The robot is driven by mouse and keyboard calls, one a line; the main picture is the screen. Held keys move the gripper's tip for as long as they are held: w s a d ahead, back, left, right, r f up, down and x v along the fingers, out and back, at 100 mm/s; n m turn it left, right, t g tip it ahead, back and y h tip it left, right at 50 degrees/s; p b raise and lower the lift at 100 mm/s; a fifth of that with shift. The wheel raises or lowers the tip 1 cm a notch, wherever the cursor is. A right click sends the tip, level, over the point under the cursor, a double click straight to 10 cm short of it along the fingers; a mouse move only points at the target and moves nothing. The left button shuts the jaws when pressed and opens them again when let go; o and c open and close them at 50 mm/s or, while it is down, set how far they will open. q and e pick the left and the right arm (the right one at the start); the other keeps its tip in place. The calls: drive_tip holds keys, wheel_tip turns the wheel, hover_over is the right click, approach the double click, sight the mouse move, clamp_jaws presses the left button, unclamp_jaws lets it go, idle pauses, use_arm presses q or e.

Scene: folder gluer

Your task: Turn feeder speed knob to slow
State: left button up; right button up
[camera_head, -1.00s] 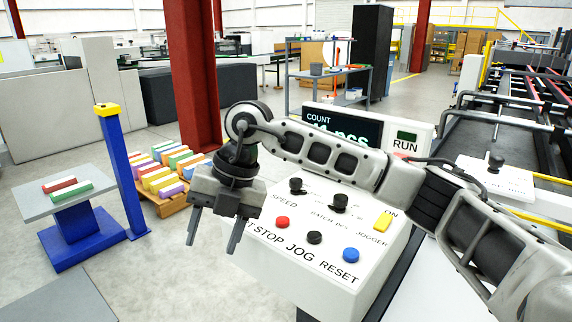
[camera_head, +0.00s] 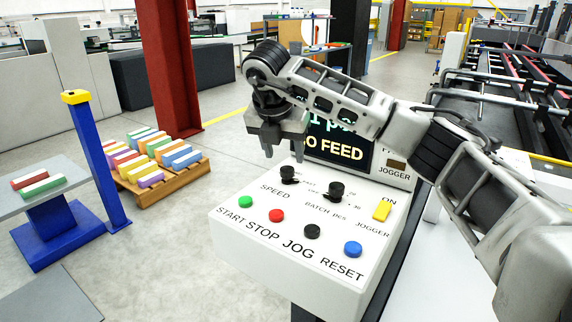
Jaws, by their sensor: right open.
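The feeder speed knob is the black knob (camera_head: 288,174) above the SPEED label, at the upper left of the white control panel (camera_head: 225,238). My right gripper (camera_head: 283,152) is open and points down just above and behind this knob. Its fingers appear apart from the knob, with nothing between them. The panel's small markings around the knob are too small to read fully. My left gripper is not in view.
A second black knob (camera_head: 336,190) marked BATCH PCS stands right of the speed knob. Green (camera_head: 246,201), red (camera_head: 276,215), black (camera_head: 312,231) and blue (camera_head: 352,249) buttons line the front. A yellow switch (camera_head: 381,210) is at right. A display (camera_head: 335,145) stands behind.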

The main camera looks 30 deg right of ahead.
sight(287, 168)
drive_tip(key=x, duration=0.5)
drive_tip(key=c, duration=1)
